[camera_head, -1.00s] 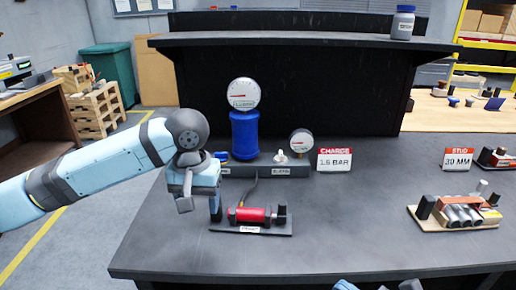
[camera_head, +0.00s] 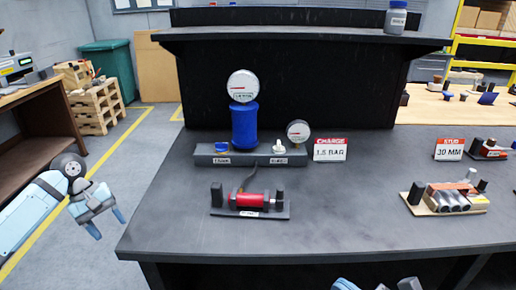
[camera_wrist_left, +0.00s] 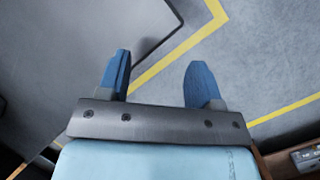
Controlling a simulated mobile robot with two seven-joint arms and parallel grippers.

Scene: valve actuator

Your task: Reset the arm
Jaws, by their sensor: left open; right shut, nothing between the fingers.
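My left gripper (camera_head: 106,223) is off the left side of the dark workbench, above the grey floor, with its fingers pointing down. Its two blue fingers are apart and empty in the left wrist view (camera_wrist_left: 158,64). The bench holds a red cylinder (camera_head: 249,201) on a small black base, a blue canister (camera_head: 245,127) topped by a round gauge (camera_head: 242,86), and a smaller gauge (camera_head: 298,131). No gripper touches them. Only small blue and dark pieces, likely my right arm, show at the bottom edge; its fingers are not visible.
A "CHARGE 1.5 BAR" sign (camera_head: 330,149) and a "STUD 30 MM" sign (camera_head: 450,149) stand on the bench. A block of metal cylinders (camera_head: 452,199) sits at right. A shelf (camera_head: 300,37) overhangs the back. Wooden pallets (camera_head: 97,99) stand at left. The bench's front middle is clear.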

